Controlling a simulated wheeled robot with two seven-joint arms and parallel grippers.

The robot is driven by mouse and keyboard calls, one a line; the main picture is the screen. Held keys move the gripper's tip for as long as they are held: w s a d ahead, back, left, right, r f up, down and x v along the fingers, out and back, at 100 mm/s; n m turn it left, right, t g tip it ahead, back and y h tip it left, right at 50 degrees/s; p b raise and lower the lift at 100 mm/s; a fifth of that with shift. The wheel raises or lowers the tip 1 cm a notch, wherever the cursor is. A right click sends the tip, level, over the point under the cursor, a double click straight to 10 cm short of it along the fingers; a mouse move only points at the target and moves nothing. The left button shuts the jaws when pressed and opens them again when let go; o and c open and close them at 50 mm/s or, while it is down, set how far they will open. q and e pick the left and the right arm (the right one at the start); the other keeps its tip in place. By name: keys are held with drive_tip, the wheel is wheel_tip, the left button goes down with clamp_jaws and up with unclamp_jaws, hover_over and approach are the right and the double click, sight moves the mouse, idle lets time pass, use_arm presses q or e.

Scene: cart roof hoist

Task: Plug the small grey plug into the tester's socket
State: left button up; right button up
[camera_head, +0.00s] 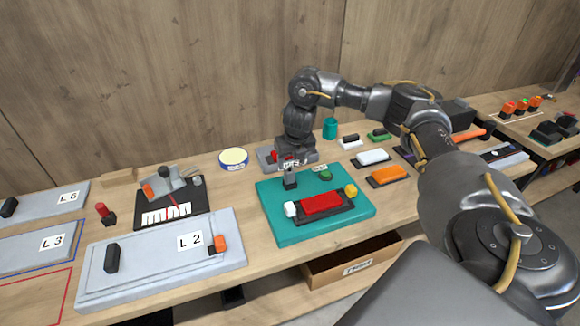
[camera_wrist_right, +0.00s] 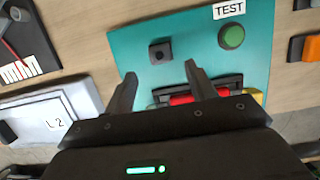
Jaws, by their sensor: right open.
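The tester is a teal board (camera_head: 275,232) on the bench, also in the wrist view (camera_wrist_right: 125,45). A small black square block with a dark hole, apparently its socket (camera_wrist_right: 160,53), sits on it near the green button (camera_wrist_right: 232,37). My right gripper (camera_wrist_right: 161,70) is open and empty, its fingers spread on either side of the socket in that view. In the head view the right gripper (camera_head: 290,168) hangs above the board's back left part, its fingers hard to separate from the dark block below. I cannot identify the small grey plug. My left gripper is not in view.
A red block (camera_head: 322,203) in a black holder lies on the board, between a white block (camera_head: 290,209) and a yellow block (camera_head: 351,190). The L2 panel (camera_head: 160,275) is at left.

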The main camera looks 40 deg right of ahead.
drive_tip(key=shift+v, duration=1.45)
